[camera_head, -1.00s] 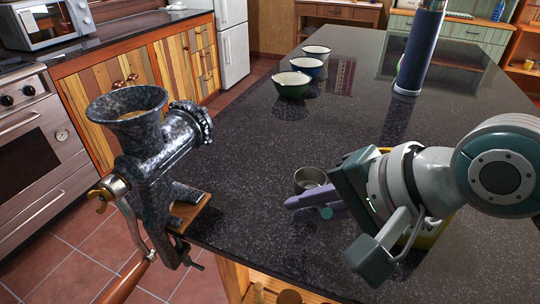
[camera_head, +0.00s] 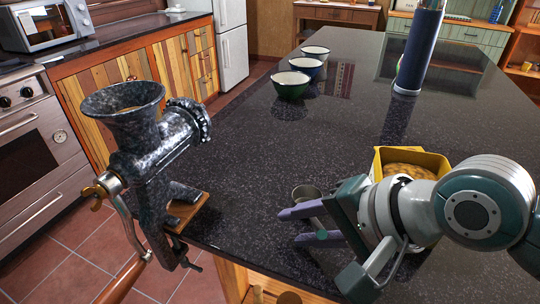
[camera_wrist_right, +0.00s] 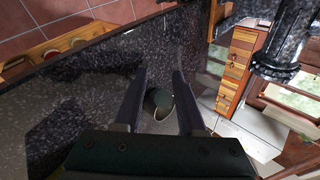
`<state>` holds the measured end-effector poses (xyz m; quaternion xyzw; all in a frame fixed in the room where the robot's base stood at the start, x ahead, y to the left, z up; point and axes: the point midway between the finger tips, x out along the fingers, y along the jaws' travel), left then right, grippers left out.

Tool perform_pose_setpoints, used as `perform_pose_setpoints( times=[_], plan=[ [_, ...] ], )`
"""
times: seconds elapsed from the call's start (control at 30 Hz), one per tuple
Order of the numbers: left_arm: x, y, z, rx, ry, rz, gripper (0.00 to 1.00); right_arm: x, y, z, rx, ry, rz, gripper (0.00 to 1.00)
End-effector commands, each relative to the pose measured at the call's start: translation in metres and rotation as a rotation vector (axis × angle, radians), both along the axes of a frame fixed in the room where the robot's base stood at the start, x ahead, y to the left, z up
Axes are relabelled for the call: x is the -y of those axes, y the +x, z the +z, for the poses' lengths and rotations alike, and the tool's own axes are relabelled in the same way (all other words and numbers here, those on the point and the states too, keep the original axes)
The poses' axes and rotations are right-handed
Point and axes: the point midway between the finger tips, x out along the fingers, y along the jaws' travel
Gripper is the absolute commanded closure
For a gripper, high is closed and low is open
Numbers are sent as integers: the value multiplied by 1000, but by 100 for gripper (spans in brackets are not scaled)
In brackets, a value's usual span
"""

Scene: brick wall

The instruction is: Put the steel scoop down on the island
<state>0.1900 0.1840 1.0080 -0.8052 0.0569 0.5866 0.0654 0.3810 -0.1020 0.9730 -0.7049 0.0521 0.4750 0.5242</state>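The small steel scoop (camera_head: 306,191) shows just behind the fingers of my right gripper (camera_head: 305,225). It appears to rest on the dark speckled island (camera_head: 250,150) near its front edge. The two purple fingers are spread apart and the gripper is open. In the right wrist view, the scoop (camera_wrist_right: 157,99) shows as a dark round shape between the two open fingers (camera_wrist_right: 158,90), with a gap to each side. The fingers hide part of the scoop in the head view. My left gripper is not in view.
A meat grinder (camera_head: 150,150) is at the island's left edge. A yellow container (camera_head: 440,165) with brown contents stands beside my right wrist. Several bowls (camera_head: 292,86) and a tall blue cylinder (camera_head: 418,50) stand farther back. The island's middle is clear.

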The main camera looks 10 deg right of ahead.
Motion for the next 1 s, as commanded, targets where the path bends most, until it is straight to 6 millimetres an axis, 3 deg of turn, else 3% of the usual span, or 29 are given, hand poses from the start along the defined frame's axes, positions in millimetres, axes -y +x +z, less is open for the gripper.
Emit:
perform_pose_setpoints(
  times=[0.33, 0.73, 1.0],
  plan=[
    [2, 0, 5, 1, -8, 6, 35, 3, -4, 8, -1, -1, 0, 60],
    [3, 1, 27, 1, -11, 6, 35, 38, -49, 68, -1, -2, 2, 60],
    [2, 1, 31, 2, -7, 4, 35, 48, -68, 87, 6, -23, 25, 60]
  ],
)
